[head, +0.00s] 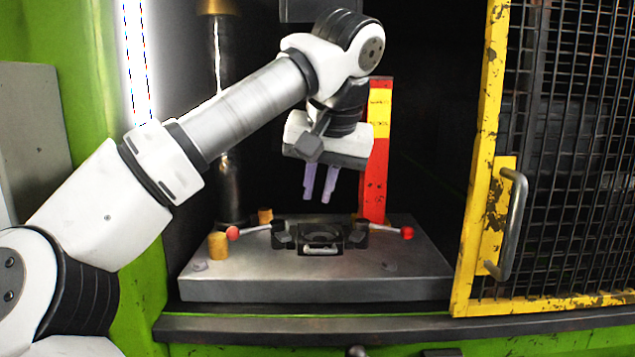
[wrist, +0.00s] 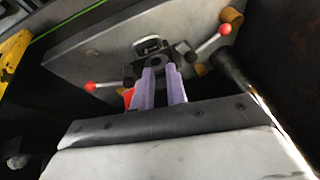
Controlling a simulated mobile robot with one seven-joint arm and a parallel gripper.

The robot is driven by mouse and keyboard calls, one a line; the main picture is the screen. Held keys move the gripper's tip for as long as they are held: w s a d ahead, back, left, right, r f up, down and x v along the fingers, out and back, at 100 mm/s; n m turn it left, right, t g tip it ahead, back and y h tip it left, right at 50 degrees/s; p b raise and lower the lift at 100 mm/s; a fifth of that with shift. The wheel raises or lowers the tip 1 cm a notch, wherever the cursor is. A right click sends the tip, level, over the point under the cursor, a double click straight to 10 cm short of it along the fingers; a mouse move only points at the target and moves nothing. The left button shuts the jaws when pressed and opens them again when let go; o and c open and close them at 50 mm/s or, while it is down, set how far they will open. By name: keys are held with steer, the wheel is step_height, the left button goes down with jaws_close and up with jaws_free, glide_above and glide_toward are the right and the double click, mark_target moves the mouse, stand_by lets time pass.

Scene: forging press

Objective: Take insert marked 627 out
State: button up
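The insert (head: 323,237) is a dark block with a light handle on its front, seated in the middle of the grey die plate (head: 230,285). It also shows in the wrist view (wrist: 150,47), past my fingertips; no number is readable. A lever with a red knob reaches outward on each side, the left knob (head: 232,233) and the right knob (head: 407,233). My gripper (head: 317,198) hangs above and slightly behind the insert, fingers pointing down. Its two lilac fingers are apart with nothing between them, and they also show in the wrist view (wrist: 160,77).
Brass-coloured posts (head: 217,246) stand at the plate's left side. A red and yellow post (head: 376,150) rises behind the plate. A yellow mesh door (head: 482,160) with a grey handle bounds the right side. A dark column (head: 229,185) stands at the left rear. The plate's front is clear.

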mark_target(308, 247)
steer(key=shift+f, duration=0.1)
steer(key=p+x, duration=0.1)
steer(key=x, duration=1.2)
steer(key=shift+w+f, duration=0.15)
steer(key=shift+f, duration=0.15)
jaws_close()
stand_by(1.1)
steer(key=shift+d, duration=0.15)
